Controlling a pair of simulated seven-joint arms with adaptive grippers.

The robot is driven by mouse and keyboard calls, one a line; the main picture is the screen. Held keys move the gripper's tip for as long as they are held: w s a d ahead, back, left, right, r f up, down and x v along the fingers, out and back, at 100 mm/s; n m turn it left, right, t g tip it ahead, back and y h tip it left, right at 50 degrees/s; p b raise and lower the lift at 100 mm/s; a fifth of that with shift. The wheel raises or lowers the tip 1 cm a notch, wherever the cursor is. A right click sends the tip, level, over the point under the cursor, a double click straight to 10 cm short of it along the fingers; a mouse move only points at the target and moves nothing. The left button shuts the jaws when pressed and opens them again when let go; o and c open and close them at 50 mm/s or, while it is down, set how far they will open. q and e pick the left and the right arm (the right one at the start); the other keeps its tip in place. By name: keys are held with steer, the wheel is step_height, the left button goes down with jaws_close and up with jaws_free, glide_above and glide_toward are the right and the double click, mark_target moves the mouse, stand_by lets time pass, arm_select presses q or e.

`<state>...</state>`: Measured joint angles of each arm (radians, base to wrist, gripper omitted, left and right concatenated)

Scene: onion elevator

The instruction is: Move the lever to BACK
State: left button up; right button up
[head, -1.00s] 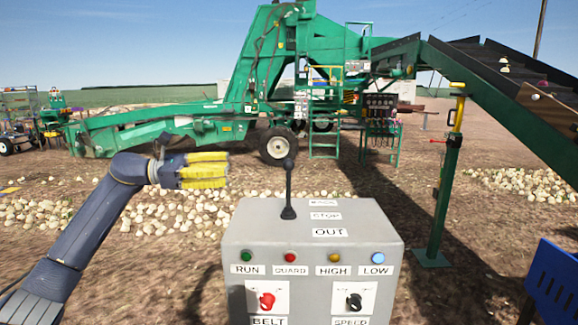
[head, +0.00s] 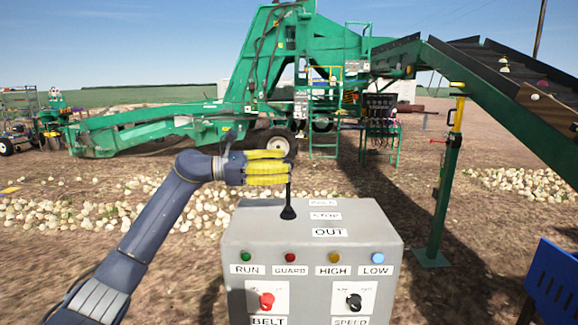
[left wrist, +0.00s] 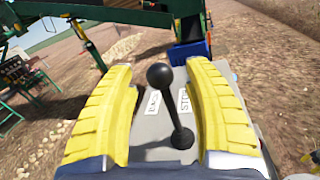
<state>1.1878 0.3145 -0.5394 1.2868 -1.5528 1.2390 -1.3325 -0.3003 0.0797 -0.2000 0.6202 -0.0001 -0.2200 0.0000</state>
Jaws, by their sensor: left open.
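The black lever (head: 288,208) stands on top of the grey control box (head: 375,222). Its upper part and knob are hidden behind my left gripper (head: 290,168) in the head view. In the left wrist view the ball-topped lever (left wrist: 171,110) stands between the two yellow fingers of the open left gripper (left wrist: 168,105), with gaps on both sides. Labels beside the lever on the box top include BACK (left wrist: 152,103) and STOP (left wrist: 184,101), with OUT (head: 330,232) nearer the front. My right gripper is not in view.
The box front carries several lamps, a red BELT knob (head: 267,300) and a black SPEED knob (head: 354,301). A green post (head: 447,190) and a blue panel (head: 556,280) stand to the right. A large green machine (head: 255,90) is behind.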

arm_select(q)
steer(key=shift+w+d, duration=0.2)
steer(key=shift+d, duration=0.75)
jaws_close()
